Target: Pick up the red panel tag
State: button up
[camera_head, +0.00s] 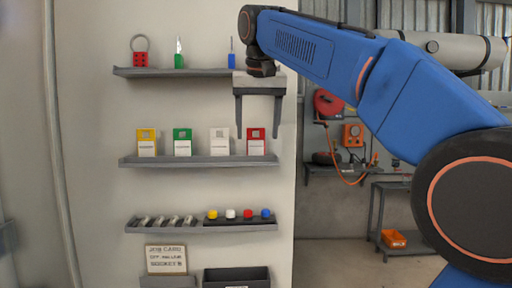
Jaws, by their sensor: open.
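The red panel tag (256,142) stands upright at the right end of the middle shelf (200,161). It has a white lower part and a small light square near its top. My gripper (258,137) points down with its two fingers spread, in front of the wall panel. Nothing is between the fingers that I can tell is held.
Yellow (147,143), green (183,142) and white (219,141) tags stand left of the red one. The upper shelf (185,72) holds a red padlock and small tools. The lower shelf (203,228) holds coloured caps. A black bin (237,279) is below.

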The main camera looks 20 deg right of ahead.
aim_at(256, 140)
jog(key=shift+w+d, duration=0.25)
jog(key=shift+w, duration=0.95)
jog(key=shift+w+d, duration=0.25)
jog(key=shift+w, duration=0.9)
jog(key=shift+x, duration=1.5)
jog(key=shift+s, duration=0.1)
jog(key=c, duration=1.1)
